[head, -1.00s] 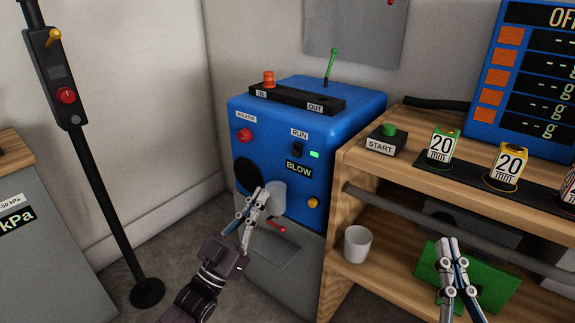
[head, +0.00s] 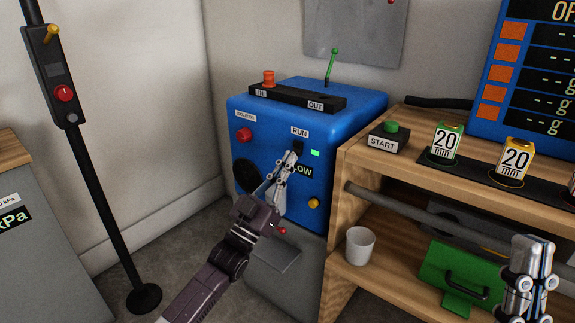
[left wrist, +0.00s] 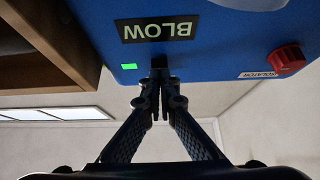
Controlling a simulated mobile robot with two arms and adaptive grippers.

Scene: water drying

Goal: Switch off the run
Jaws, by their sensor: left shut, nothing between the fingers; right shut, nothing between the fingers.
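The blue machine (head: 352,104) has a black RUN switch (head: 298,147) under its RUN label (head: 300,131), beside a lit green lamp (head: 315,153). The BLOW display (head: 304,171) below is partly covered by my left gripper (head: 291,155). That gripper is shut and empty, its tips at or just below the switch. In the left wrist view, which is upside down, the fingertips (left wrist: 154,92) are close to the dark switch (left wrist: 159,63); I cannot tell whether they touch. The green lamp (left wrist: 129,66) is lit there too. My right gripper (head: 533,245) is shut and empty, before the wooden shelf.
A red isolator knob (head: 243,135) and a yellow knob (head: 313,203) are on the machine's front. To the right, a shelf (head: 350,153) carries a START button box (head: 388,138); a white cup (head: 360,245) and green case (head: 450,273) are lower. A black post (head: 95,190) stands left.

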